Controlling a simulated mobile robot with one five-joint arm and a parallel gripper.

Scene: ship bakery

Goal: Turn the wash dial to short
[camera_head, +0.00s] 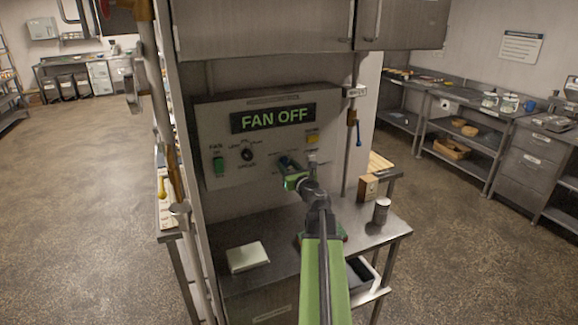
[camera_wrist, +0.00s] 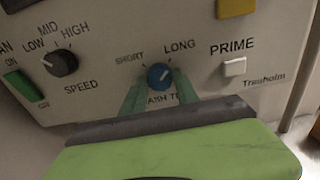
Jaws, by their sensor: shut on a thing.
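The wash dial is a small round blue knob (camera_wrist: 160,76) in the wrist view, between the printed words SHORT on its left and LONG on its right. Its pale pointer mark seems to lean up and right, towards LONG. My gripper (camera_wrist: 157,88) has one green finger on each side of the dial and is shut on it. The lower label is partly hidden by my gripper. In the head view my gripper (camera_head: 288,172) reaches the grey control panel (camera_head: 220,130), and it largely covers the dial.
The panel's display (camera_head: 273,118) reads FAN OFF. Left of the wash dial are a black speed dial (camera_wrist: 62,63) and a green fan switch (camera_wrist: 23,88). Right of it is a white PRIME button (camera_wrist: 235,67). A steel bench (camera_head: 280,265) below holds a metal canister (camera_head: 381,211).

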